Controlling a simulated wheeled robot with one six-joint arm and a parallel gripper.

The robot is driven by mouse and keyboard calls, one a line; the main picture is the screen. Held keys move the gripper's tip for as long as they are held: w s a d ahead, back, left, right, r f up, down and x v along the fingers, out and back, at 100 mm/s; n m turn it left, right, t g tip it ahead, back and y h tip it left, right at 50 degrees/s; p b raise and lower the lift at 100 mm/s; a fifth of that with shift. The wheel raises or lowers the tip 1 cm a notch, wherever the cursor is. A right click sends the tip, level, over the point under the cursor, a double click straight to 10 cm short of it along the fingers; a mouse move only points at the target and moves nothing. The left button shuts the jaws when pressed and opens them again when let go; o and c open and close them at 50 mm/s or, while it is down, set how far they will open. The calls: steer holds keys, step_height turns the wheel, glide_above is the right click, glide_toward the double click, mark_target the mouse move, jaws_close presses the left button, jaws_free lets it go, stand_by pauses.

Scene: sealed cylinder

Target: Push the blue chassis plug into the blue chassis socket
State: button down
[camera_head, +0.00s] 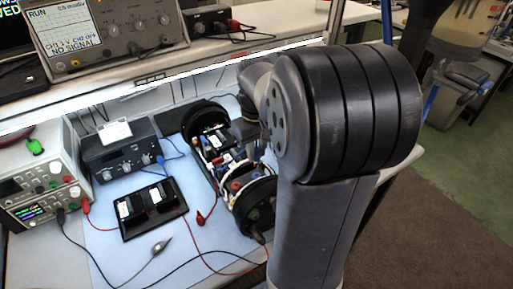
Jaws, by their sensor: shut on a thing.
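The opened black cylinder (262,203) lies on the pale blue mat, with boards, wires and small blue and red parts inside. My gripper (246,132) is partly in view over the cylinder's right side, below my wrist. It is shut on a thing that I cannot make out. My arm hides part of the cylinder's right side. I cannot pick out the blue chassis plug or the blue chassis socket among the small parts, nor tell whether they touch.
A black tray (183,208) with dark modules lies left of the cylinder. A dark box (120,158) with a blue lead and a bench supply (42,180) stand farther left. Red and black leads cross the mat in front. A shelf (150,88) with an oscilloscope (105,35) runs behind.

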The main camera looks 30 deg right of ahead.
mark_target(256, 148)
steer(key=shift+f+b, duration=2.3)
steer(key=shift+f, duration=0.5)
steer(key=shift+r+p, duration=0.1)
steer(key=shift+p, duration=0.3)
steer(key=shift+f, duration=0.4)
steer(key=c, duration=1.2)
jaws_free()
steer(key=shift+r, duration=0.1)
step_height(256, 148, up, 11)
steer(key=shift+f+b, duration=0.1)
steer(key=shift+b, duration=0.35)
